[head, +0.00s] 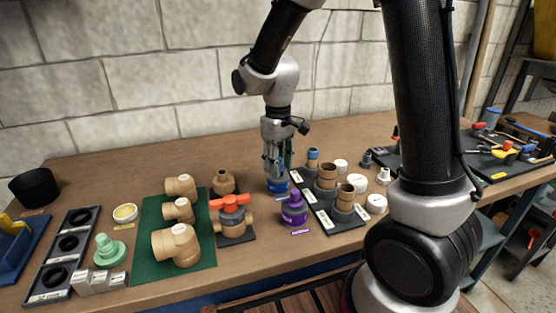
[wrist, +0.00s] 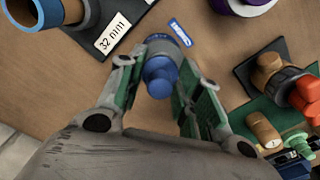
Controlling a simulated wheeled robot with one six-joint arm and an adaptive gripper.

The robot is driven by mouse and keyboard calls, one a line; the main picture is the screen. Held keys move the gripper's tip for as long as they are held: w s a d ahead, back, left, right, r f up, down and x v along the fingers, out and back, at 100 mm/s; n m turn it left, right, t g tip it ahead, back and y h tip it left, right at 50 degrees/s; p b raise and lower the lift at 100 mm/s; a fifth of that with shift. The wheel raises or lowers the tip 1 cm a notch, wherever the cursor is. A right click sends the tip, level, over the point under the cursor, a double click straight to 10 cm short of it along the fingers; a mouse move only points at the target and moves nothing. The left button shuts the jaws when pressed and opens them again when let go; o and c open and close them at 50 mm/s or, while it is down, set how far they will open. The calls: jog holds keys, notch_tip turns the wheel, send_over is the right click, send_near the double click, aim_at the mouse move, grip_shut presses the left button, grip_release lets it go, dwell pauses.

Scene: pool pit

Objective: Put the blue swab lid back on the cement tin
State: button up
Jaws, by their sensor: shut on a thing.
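My gripper (head: 277,166) points straight down over the bench. In the wrist view its green-padded fingers (wrist: 164,76) stand either side of the blue swab lid (wrist: 160,77) and are shut on it. The blue cement tin (head: 278,187) stands on the bench directly below my gripper, behind the purple can. A small blue label lies beside it in the wrist view. The lid is in line with the tin, but I cannot tell whether it touches or is seated. The swab is not visible.
A purple can (head: 293,211) stands close in front of the tin. A black rack with brown pipe pieces (head: 327,176) is close on the right. An orange-handled valve (head: 232,205) and green mat (head: 150,240) lie left. White caps (head: 357,183) sit further right.

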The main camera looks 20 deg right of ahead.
jog(key=shift+f, duration=0.45)
jog(key=shift+f, duration=0.15)
dwell(0.3)
jog(key=o, duration=0.9)
jog(key=shift+o, duration=0.3)
jog(key=o, duration=0.4)
jog(key=shift+c, duration=0.2)
jog(key=shift+r, duration=4)
